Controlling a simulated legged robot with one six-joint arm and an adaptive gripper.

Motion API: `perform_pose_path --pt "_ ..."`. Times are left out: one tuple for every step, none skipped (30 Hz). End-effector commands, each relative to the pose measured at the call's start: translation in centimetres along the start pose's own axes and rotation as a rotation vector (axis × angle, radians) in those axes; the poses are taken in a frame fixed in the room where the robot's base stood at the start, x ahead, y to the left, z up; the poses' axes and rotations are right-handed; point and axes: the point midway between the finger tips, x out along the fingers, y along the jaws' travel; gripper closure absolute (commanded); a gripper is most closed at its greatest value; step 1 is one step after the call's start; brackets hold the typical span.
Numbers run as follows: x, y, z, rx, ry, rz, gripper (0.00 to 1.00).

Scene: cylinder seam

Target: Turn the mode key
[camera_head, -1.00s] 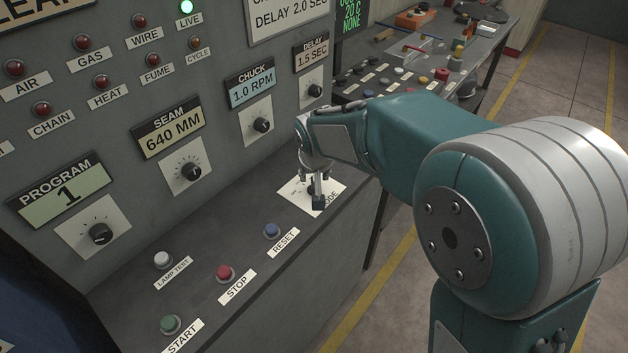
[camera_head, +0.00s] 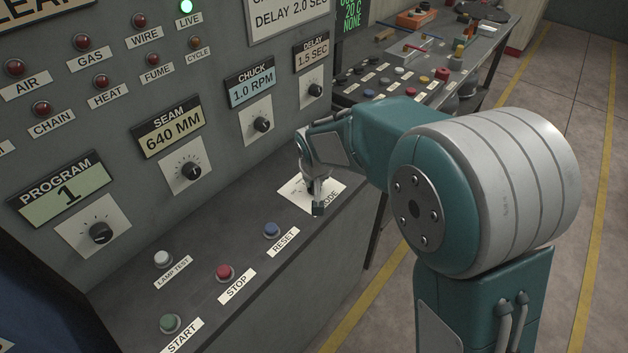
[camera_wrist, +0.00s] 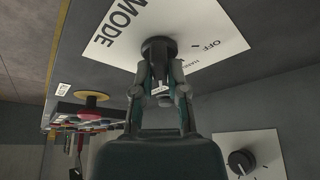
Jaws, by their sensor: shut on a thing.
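The mode key is a dark round piece (camera_wrist: 158,50) on a white plate marked MODE (camera_wrist: 205,18), with OFF and HAND legible in the wrist view. In the head view the plate (camera_head: 298,196) lies on the ledge below the delay knob. My gripper (camera_wrist: 160,82) is shut on the key, its fingers on both sides of it. In the head view my gripper (camera_head: 318,200) comes down onto the plate and hides most of the key. The key's exact setting is hard to tell.
On the ledge, the reset button (camera_head: 272,230), stop button (camera_head: 225,273), start button (camera_head: 170,323) and lamp test button (camera_head: 162,260) stand to the left. The delay knob (camera_head: 314,91) and chuck knob (camera_head: 261,124) are on the panel above.

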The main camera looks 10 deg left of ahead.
Motion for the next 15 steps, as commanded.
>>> perform_pose_path --pt "0.06 -0.01 0.05 -0.002 -0.002 0.000 1.00" --pt "0.07 -0.01 0.05 -0.004 -0.002 -0.001 1.00" --pt "0.07 -0.01 0.05 -0.008 -0.002 -0.003 1.00" --pt "0.08 -0.01 0.05 -0.013 -0.002 -0.005 1.00" --pt "0.08 -0.02 0.05 -0.018 -0.002 -0.008 1.00" --pt "0.09 -0.03 0.05 -0.027 -0.002 -0.012 1.00" --pt "0.10 -0.03 0.05 -0.037 -0.002 -0.015 1.00" --pt "0.10 -0.03 0.06 -0.046 -0.002 -0.019 1.00" --pt "0.10 -0.04 0.06 -0.061 -0.002 -0.026 1.00" --pt "0.11 -0.03 0.06 -0.075 -0.002 -0.031 1.00" --pt "0.11 -0.03 0.07 -0.090 -0.003 -0.038 1.00" --pt "0.11 -0.01 0.08 -0.112 -0.003 -0.046 1.00" --pt "0.11 -0.01 0.08 -0.128 -0.003 -0.054 1.00" --pt "0.12 0.02 0.08 -0.148 -0.003 -0.062 1.00" --pt "0.12 0.04 0.08 -0.173 -0.003 -0.072 1.00"
